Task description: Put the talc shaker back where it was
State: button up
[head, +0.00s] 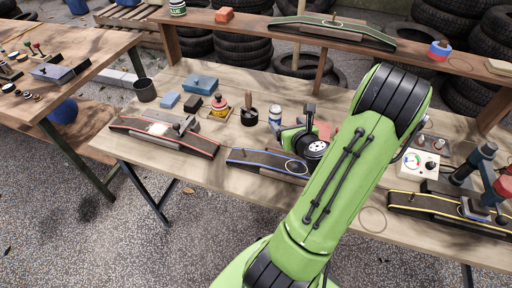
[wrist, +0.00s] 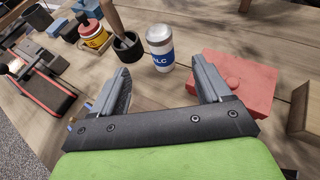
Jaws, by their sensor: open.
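The talc shaker (head: 275,115) is a white and blue can with a pale top, standing upright on the wooden bench. In the wrist view the talc shaker (wrist: 160,50) shows part of its label, "ALC". My gripper (wrist: 158,72) is open and empty, its two fingers apart and aimed at the shaker. The shaker stands just beyond the fingertips, roughly centred between them; I cannot tell whether they touch. In the head view my gripper (head: 284,128) is partly hidden by my wrist, right beside the shaker.
A dark pot with a wooden-handled tool (wrist: 127,46) stands close left of the shaker. A red block (wrist: 235,82) lies close right. Thin rings mark the bench (head: 372,220) and the raised shelf (head: 375,42).

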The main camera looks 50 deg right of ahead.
jog(key=w+a+r+n+y, duration=0.2)
jog(key=w+a+n+y, duration=0.1)
jog(key=a+n, duration=0.4)
jog(key=w+a+r+n+g+y, duration=0.1)
jog(key=w+a+n+y, duration=0.15)
jog(key=a+n, duration=0.45)
jog(key=w+a+r+n+y, duration=0.2)
jog(key=w+a+n, duration=0.1)
jog(key=a+n, duration=0.4)
jog(key=s+a+r+n+g, duration=0.2)
jog(key=s+a+r+n, duration=0.1)
jog(key=s+a+n, duration=0.3)
jog(key=s+a+r+n+g, duration=0.2)
jog(key=s+a+r+n, duration=0.2)
jog(key=n, duration=1.1)
jog(key=s+a, duration=0.3)
jog(key=s, duration=0.3)
jog(key=shift+s+r+n+g, duration=0.2)
jog(key=shift+r+n+g, duration=0.1)
jog(key=shift+a, duration=0.1)
notch_tip(320, 180, up, 10)
jog(key=p, duration=1)
jog(key=shift+r, duration=0.15)
